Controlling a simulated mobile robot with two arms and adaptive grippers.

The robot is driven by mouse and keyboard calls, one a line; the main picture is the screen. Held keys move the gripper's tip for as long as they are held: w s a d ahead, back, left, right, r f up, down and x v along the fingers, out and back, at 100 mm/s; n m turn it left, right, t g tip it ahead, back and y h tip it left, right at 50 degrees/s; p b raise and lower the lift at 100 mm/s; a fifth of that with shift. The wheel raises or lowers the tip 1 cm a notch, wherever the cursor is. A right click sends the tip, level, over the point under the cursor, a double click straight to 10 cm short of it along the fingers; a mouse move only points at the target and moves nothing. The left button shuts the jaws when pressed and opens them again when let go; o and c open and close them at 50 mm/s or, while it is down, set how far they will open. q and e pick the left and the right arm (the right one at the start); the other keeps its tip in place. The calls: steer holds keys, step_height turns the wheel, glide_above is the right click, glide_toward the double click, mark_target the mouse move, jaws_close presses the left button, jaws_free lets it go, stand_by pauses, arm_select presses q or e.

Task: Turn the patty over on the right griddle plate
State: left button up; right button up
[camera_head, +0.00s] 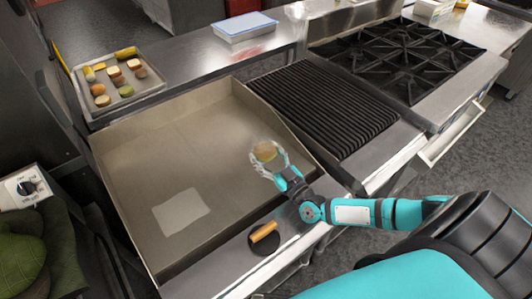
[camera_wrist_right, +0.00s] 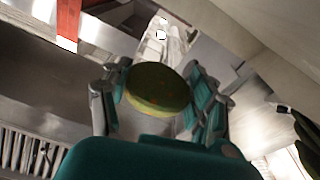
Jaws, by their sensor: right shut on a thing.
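A round, greenish-brown patty (camera_head: 264,151) is held between the fingers of my right gripper (camera_head: 268,160), above the right part of the flat griddle plate (camera_head: 215,130). In the right wrist view the patty (camera_wrist_right: 158,88) shows as a tilted disc, with the fingers of the right gripper (camera_wrist_right: 160,100) on both sides of it. The gripper is shut on it. I cannot tell how high above the plate it is. My left gripper is not in view.
A pale square (camera_head: 181,210) lies on the griddle's front left. A black disc with a wooden handle (camera_head: 264,232) rests on the front ledge. A ribbed grill (camera_head: 320,105) and a burner stove (camera_head: 405,55) stand to the right. A food tray (camera_head: 150,85) is at the back left.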

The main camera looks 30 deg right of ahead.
steer(key=o, duration=1.4)
steer(key=shift+c, duration=0.2)
